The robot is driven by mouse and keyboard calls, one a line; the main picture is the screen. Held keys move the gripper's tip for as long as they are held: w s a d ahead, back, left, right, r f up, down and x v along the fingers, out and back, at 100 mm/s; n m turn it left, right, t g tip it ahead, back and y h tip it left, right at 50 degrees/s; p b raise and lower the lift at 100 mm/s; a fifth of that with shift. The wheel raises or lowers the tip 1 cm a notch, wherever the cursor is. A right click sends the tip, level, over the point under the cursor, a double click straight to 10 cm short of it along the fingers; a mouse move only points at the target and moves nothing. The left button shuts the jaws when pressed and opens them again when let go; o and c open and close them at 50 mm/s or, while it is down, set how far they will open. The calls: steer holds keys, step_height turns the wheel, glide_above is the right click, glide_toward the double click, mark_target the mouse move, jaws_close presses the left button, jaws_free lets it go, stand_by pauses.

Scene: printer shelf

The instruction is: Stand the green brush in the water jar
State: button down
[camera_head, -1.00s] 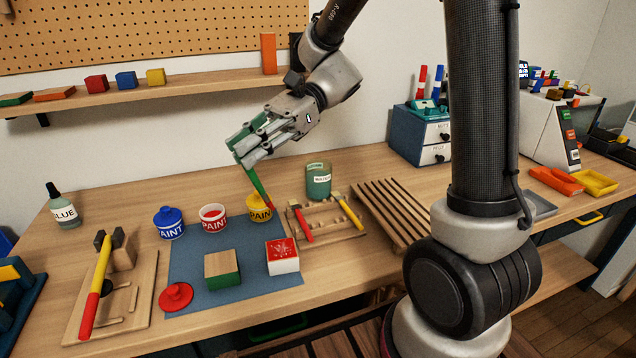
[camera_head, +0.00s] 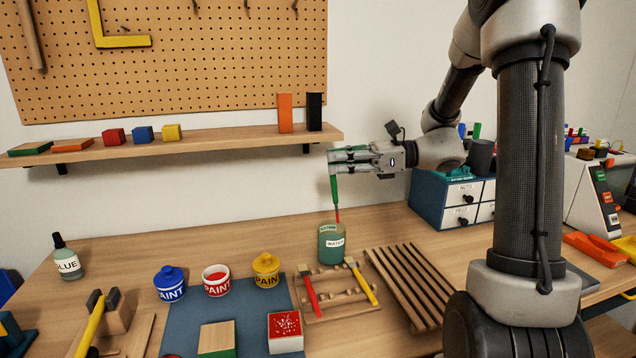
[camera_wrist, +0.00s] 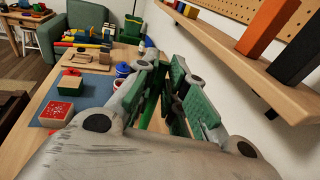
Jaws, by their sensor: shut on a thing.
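My gripper (camera_head: 338,163) is shut on the green brush (camera_head: 335,190), which hangs nearly upright with its red tip pointing down. The brush's tip is at the mouth of the water jar (camera_head: 332,246), a greenish jar with a white label; I cannot tell whether the tip is inside it or just above or behind the rim. In the wrist view the green brush (camera_wrist: 152,98) shows between the fingers (camera_wrist: 165,100). The jar cannot be made out there.
A wooden brush rest (camera_head: 338,304) with a red and a yellow brush lies in front of the jar. A slatted rack (camera_head: 408,285) is to its right. Paint pots, including a yellow one (camera_head: 266,269), stand to the left. The wall shelf (camera_head: 230,138) is close above left.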

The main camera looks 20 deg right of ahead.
step_height(320, 180, down, 12)
steer(key=w+d+m+t+y, duration=0.1)
steer(key=w, duration=0.2)
steer(key=shift+d+f+t, duration=0.2)
steer(key=shift+f+t, duration=0.05)
steer(key=shift+t, duration=0.15)
stand_by(0.9)
steer(key=c, duration=1.4)
jaws_free()
steer(key=shift+d, duration=0.1)
